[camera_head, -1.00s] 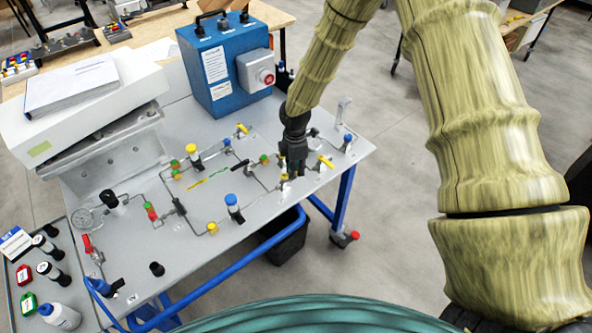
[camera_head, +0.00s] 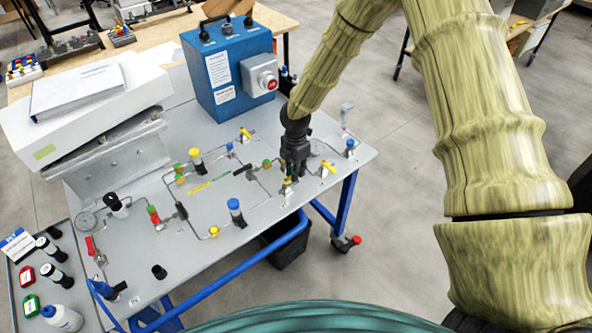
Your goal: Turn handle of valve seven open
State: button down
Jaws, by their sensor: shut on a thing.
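My gripper (camera_head: 290,178) is dark and points down at the right part of the grey analyser panel (camera_head: 128,238). It is shut on a small valve handle, of which a bit of yellow (camera_head: 286,188) shows at the fingertips. The fingers hide most of this valve and the angle of its handle. Another yellow-handled valve (camera_head: 327,168) stands just right of my gripper, and one more (camera_head: 246,134) stands farther back to the left. I cannot read any valve numbers.
A blue box (camera_head: 222,75) with a red button stands at the back. A blue-topped part (camera_head: 235,212) stands left of my gripper, and another (camera_head: 350,148) stands near the panel's right edge. Thin tubes join the fittings.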

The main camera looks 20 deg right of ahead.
jog(key=shift+r, duration=0.1)
jog(key=c, duration=1.4)
grip_release()
jog(key=shift+c, duration=0.2)
notch_tip(320, 180, up, 12)
